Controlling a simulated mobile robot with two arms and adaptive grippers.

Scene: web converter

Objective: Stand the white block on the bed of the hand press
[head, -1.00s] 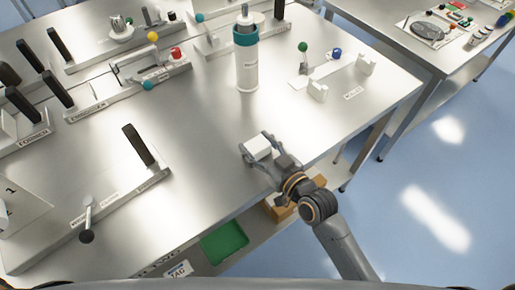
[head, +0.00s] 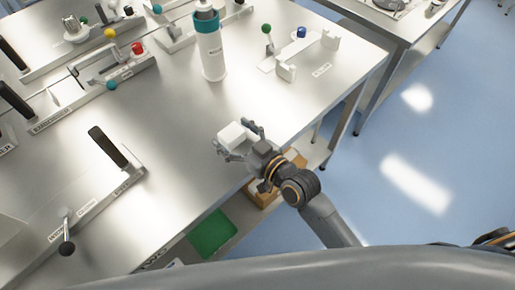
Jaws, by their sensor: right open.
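The white block (head: 235,132) is at my right gripper (head: 237,140), over the near right part of the steel table. The fingers are open, one on each side of the block. I cannot tell whether they touch it or whether it rests on the tabletop. I cannot tell for sure which fixture is the hand press. One candidate is the lever device (head: 110,68) at the back left, with yellow, red and teal knobs, on a base labelled EMBOSSER. My left gripper is not in view.
A white bottle with a teal collar (head: 211,50) stands behind the block. A small fixture with green and blue knobs (head: 285,62) is at the back right. A black-handled rail (head: 100,195) lies at the left. The table's middle is clear. A green bin (head: 212,233) is below.

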